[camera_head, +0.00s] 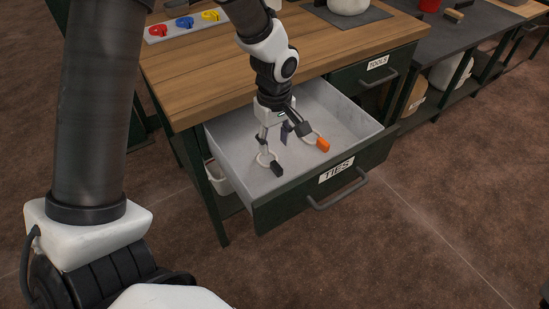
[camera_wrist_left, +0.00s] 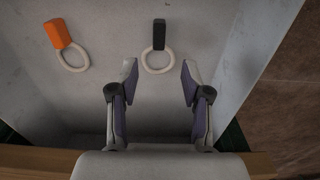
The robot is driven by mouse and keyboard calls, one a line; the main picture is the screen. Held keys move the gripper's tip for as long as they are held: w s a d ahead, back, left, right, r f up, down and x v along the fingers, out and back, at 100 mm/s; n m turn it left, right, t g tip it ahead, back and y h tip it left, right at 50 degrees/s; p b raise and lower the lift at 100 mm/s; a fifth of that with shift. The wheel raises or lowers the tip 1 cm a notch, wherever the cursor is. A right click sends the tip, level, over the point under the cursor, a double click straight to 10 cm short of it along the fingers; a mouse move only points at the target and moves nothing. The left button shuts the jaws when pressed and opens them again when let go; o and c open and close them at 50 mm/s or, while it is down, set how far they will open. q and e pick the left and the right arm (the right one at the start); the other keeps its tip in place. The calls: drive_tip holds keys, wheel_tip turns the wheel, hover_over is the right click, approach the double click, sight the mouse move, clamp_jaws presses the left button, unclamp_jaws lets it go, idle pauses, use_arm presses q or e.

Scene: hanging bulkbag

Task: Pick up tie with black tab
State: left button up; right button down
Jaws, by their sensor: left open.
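The tie with the black tab (camera_wrist_left: 160,34) lies flat in the open drawer, its pale loop toward my gripper in the left wrist view; in the head view its black tab (camera_head: 277,169) is at the left of the drawer floor. My left gripper (camera_wrist_left: 158,72) is open and empty, with the pale loop between and just beyond its fingertips. In the head view, the gripper (camera_head: 275,142) reaches down into the drawer, partly covering what is behind it. I cannot tell its exact height above the tie. My right gripper is not in view.
A tie with an orange tab (camera_head: 323,145) lies to the right in the drawer. The drawer (camera_head: 262,219), labelled TIES, has raised walls around the gripper. The wooden worktop (camera_head: 190,80) overhangs behind it. A tray (camera_head: 187,25) with red, blue and yellow items sits on top.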

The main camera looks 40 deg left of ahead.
sight(276, 165)
use_arm(q)
drive_tip(key=f, duration=0.2)
drive_tip(key=f+b, duration=0.1)
drive_tip(key=f, duration=0.4)
drive_tip(key=shift+s+d+f+b, duration=0.1)
drive_tip(key=shift+d+f+b, duration=0.2)
drive_tip(key=shift+d+b, duration=0.05)
drive_tip(key=shift+f, duration=0.4)
drive_tip(key=c, duration=0.9)
